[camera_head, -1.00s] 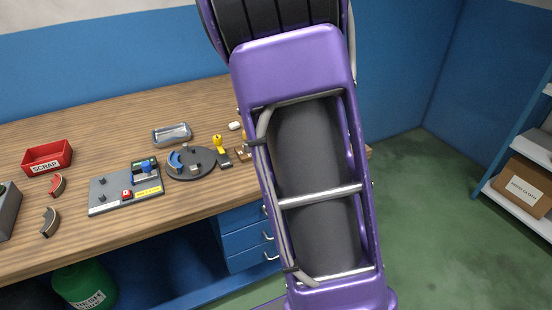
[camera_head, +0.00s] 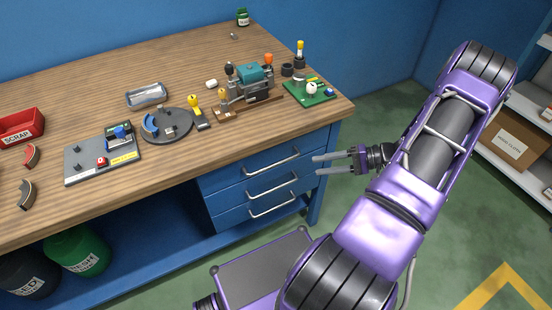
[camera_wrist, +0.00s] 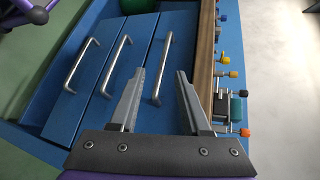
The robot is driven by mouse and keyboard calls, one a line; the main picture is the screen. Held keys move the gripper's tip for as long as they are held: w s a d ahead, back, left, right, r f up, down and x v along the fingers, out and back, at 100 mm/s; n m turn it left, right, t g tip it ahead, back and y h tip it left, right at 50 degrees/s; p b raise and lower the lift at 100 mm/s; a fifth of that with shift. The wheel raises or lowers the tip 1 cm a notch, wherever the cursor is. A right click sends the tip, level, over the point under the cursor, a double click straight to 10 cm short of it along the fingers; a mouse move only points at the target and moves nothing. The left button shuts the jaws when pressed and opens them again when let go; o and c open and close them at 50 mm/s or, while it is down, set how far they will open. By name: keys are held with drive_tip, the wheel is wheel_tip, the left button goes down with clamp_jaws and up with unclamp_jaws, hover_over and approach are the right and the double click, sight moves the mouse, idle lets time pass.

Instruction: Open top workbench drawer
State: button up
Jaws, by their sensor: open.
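The blue workbench drawers stand under the right end of the wooden bench top in the head view, stacked with silver bar handles. The top drawer (camera_head: 250,172) is closed, and its handle (camera_head: 272,161) is the highest one. My gripper (camera_head: 316,166) is open and empty, to the right of the drawer fronts. In the wrist view the drawers appear turned sideways. There the top drawer's handle (camera_wrist: 162,69) lies just ahead of my open fingers (camera_wrist: 158,85), near the left fingertip and apart from it as far as I can tell.
The wooden bench top (camera_head: 75,105) overhangs the drawers. It carries a teal-topped device (camera_head: 254,79), a green board (camera_head: 308,93), a round dark fixture (camera_head: 167,125) and a red scrap bin (camera_head: 20,126). Shelves with a cardboard box (camera_head: 515,139) stand at the right. Green floor lies clear between.

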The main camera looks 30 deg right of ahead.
sight(276, 163)
drive_tip(key=w+a+f+t, duration=0.1)
drive_tip(key=w+a, duration=0.2)
drive_tip(key=w+a+f+m+t, duration=0.1)
drive_tip(key=w+a, duration=0.2)
drive_tip(key=a, duration=0.1)
drive_tip(key=w+a+f+t, duration=0.1)
drive_tip(key=w+a+f, duration=0.1)
drive_tip(key=w+a, duration=0.1)
drive_tip(key=shift+w+a+m+t, duration=0.3)
drive_tip(key=shift+a+m+t, duration=0.1)
clamp_jaws()
idle(1.5)
